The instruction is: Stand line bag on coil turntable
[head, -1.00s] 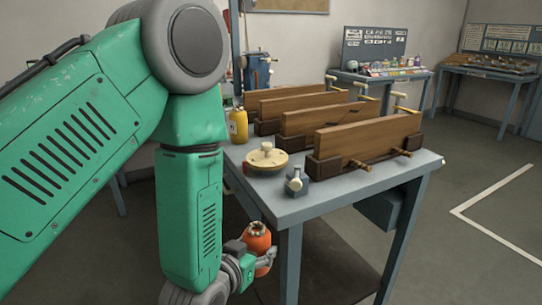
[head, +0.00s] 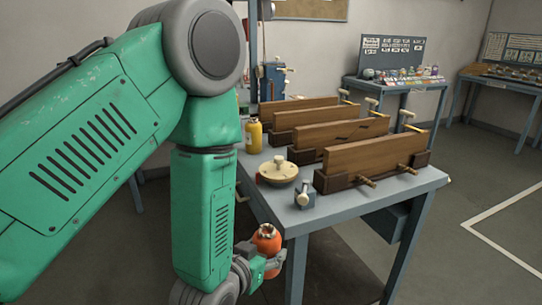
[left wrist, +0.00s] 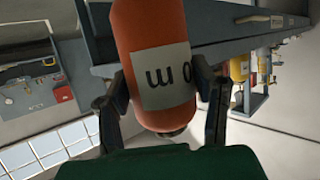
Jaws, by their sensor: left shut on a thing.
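My left gripper (head: 266,270) is shut on an orange line bag (head: 267,241), a rounded cylinder with a dark top, low beside the front left corner of the workbench. My right gripper is not in view.
A small metal fixture (head: 305,197) stands just right of the turntable near the bench edge (head: 340,207). A yellow bag (head: 253,136) stands farther back. Several wooden boards in dark holders (head: 375,157) fill the bench's right side. The bench's edge lies close to the held bag.

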